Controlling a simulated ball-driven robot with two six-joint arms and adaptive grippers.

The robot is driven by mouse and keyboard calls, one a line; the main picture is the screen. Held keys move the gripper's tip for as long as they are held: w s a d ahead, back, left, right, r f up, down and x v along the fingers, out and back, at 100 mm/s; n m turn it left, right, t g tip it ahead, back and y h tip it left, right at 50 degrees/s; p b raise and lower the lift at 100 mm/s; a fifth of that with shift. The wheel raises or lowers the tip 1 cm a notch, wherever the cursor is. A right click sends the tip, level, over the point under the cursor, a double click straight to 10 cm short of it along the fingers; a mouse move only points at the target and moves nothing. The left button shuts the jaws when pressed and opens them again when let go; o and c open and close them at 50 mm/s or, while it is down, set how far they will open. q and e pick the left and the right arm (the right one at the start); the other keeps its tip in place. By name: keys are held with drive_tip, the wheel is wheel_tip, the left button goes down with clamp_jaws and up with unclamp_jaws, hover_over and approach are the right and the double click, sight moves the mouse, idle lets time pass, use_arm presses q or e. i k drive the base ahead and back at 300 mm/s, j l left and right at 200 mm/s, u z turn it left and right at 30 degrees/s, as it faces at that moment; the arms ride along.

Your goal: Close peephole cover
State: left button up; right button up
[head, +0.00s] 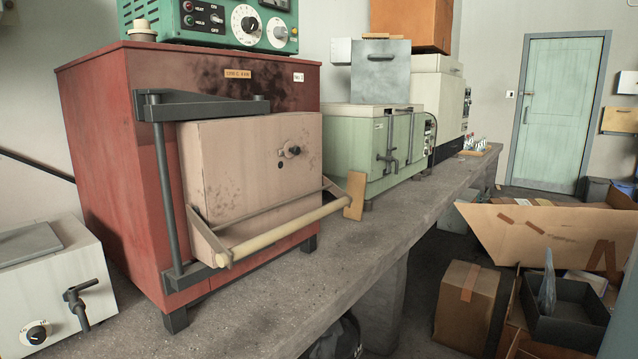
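A red furnace (100,150) stands on the concrete bench, with a pale pink door (240,190) on its front. A small dark metal piece with a stub, which looks like the peephole cover (291,150), sits on the upper right of the door. A small dark spot (280,165), which looks like the peephole, shows just below and left of it. The cover seems to be beside the spot rather than over it, but it is too small to be sure. Neither of my grippers is in view.
A cream handle bar (285,232) juts out across the door's lower front. A dark hinge frame (165,190) stands at the door's left. A white box (50,290) is at left, a green oven (375,150) at right. The bench's front strip (330,285) is clear.

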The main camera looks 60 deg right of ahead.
sight(290, 150)
drive_tip(key=z, duration=1.35)
